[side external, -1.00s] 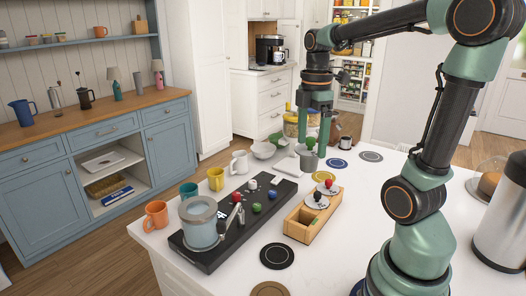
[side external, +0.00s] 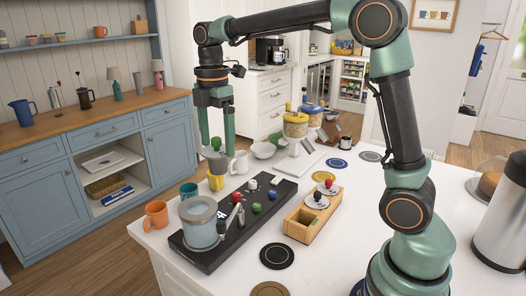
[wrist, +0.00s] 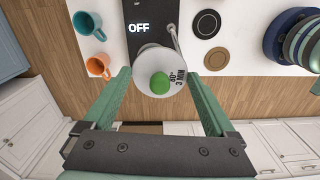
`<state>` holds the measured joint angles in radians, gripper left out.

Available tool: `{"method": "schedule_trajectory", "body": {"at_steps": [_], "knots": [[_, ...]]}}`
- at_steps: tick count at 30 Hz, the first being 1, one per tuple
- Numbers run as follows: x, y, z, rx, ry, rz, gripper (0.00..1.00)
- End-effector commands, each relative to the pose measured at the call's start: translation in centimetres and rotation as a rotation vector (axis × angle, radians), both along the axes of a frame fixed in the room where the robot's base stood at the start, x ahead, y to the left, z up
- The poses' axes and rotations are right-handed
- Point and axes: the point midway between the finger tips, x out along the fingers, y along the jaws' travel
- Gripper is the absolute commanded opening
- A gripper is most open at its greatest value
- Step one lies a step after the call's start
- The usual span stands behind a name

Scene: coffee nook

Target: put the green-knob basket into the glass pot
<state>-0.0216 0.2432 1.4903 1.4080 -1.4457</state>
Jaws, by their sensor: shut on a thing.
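The green-knob basket (side external: 217,161) hangs upright between the fingers of my gripper (side external: 217,148), in the air in front of the yellow mug. In the wrist view its green knob (wrist: 160,84) stands on a pale round lid marked 80° 3 MIN, with the fingers of my gripper (wrist: 160,75) on either side. The glass pot (side external: 201,222), bluish with a grey rim, stands on the near-left end of the black base (side external: 262,214). The basket is apart from it, higher and farther back. In the wrist view the basket's lid hides much of what lies below.
An orange mug (side external: 156,215), a teal mug (side external: 188,190) and a yellow mug (side external: 216,181) stand left of and behind the base. Dark coasters (side external: 277,256) lie in front; a steel urn (side external: 502,225) is far right.

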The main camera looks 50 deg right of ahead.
Motion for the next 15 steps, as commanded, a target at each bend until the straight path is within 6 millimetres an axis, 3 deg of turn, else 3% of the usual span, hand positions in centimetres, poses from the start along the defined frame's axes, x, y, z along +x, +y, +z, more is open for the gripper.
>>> {"method": "schedule_trajectory", "body": {"at_steps": [1,6,15], "knots": [[0.7,1.7,-0.2,0.000,0.002,0.033,0.36],[2.0,4.8,-0.4,0.000,0.001,0.089,0.36],[2.3,5.7,-1.2,0.000,0.001,0.104,0.36]]}}
